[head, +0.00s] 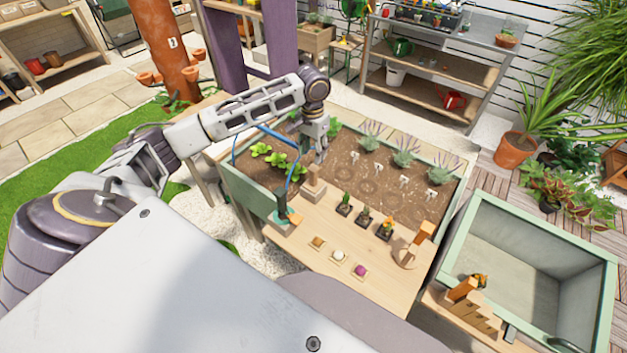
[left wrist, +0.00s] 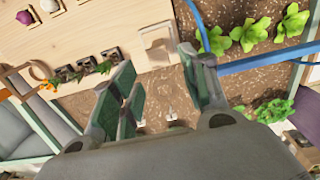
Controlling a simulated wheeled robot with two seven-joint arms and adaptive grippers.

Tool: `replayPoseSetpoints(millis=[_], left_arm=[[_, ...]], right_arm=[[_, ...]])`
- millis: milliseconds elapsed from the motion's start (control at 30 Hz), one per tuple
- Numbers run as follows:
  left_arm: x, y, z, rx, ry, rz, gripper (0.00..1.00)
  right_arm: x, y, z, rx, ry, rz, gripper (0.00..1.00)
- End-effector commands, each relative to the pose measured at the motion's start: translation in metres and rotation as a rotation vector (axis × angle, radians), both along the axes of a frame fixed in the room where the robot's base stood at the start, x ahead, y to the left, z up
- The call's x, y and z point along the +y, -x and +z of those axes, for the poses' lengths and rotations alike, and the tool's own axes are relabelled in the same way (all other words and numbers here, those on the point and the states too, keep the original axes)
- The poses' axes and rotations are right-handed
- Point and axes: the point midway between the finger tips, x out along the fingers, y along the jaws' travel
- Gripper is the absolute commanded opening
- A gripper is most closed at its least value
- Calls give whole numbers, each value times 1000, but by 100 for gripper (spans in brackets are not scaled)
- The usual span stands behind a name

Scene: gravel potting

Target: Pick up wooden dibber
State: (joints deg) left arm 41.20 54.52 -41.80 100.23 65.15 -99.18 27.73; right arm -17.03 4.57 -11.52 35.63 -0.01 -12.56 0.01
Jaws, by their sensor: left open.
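A pale wooden stand (head: 314,192) with an upright wooden piece sits on the potting table at the near edge of the soil bed. The upright piece may be the wooden dibber, but I cannot tell for sure. In the left wrist view the pale wooden block (left wrist: 157,42) lies just beyond my fingers. My left gripper (head: 319,150) hangs above and behind the stand, over the soil. In the left wrist view its green-padded fingers (left wrist: 158,65) are apart with nothing between them. My right gripper is not in view.
A blue hoop (head: 288,165) stands close left of the stand, by leafy seedlings (head: 262,150). Small potted plants (head: 363,214) and small dishes (head: 338,256) stand on the table (head: 300,255). A wooden rack (head: 467,298) is beside the grey basin (head: 530,262).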

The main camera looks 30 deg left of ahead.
Motion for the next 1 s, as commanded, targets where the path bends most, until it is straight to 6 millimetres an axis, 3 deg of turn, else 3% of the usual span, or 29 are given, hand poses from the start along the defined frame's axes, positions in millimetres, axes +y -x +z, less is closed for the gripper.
replayPoseSetpoints(millis=[367,1000], left_arm=[[0,0,-8,1,0,0,45],[-1,0,-81,1,0,-1,45]], right_arm=[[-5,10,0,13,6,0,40],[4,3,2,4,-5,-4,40]])
